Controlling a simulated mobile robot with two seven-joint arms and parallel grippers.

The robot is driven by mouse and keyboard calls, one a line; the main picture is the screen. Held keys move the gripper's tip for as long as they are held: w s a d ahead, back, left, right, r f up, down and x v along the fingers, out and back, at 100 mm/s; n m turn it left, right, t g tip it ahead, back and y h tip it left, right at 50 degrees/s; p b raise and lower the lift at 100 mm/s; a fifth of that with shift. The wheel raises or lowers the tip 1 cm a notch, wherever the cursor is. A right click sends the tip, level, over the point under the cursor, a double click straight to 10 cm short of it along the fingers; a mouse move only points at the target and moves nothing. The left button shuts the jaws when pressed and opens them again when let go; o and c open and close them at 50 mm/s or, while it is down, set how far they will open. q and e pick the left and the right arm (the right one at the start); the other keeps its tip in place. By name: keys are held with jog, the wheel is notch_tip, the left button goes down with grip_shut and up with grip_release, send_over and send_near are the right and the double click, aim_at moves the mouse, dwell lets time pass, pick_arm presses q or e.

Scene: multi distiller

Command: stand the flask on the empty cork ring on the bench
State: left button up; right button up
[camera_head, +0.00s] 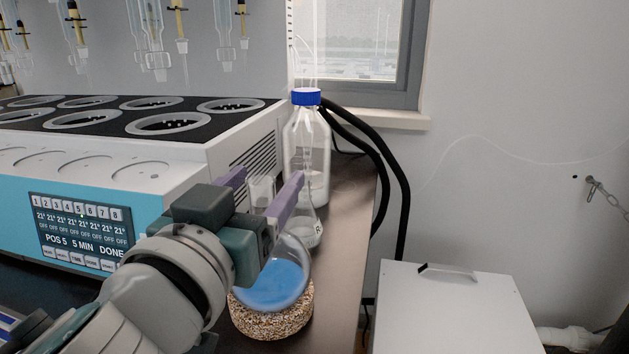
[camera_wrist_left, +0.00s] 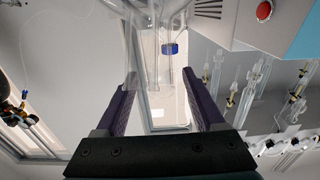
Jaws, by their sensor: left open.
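The round flask (camera_head: 276,284) of clear glass holds blue liquid. It sits on the speckled cork ring (camera_head: 271,320) at the bench's right end and looks upright. My left gripper (camera_head: 267,180) is open, its purple fingers above and in front of the flask. The gripper and wrist hide the flask's upper part and neck, so I cannot tell whether the neck is between the fingers. The left wrist view shows the open fingers (camera_wrist_left: 145,78) with clear glass beyond them; which vessel that is I cannot tell.
A blue-capped bottle (camera_head: 306,150) and a conical flask (camera_head: 307,231) stand behind my fingers. The distiller (camera_head: 90,205) with its display is at the left. Black hoses (camera_head: 389,185) hang beyond the bench's right edge, and a white cabinet (camera_head: 455,312) stands lower right.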

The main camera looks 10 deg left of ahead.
pick_arm(q)
jog(key=s+b, duration=0.1)
jog(key=s, duration=0.9)
jog(key=shift+a, duration=0.15)
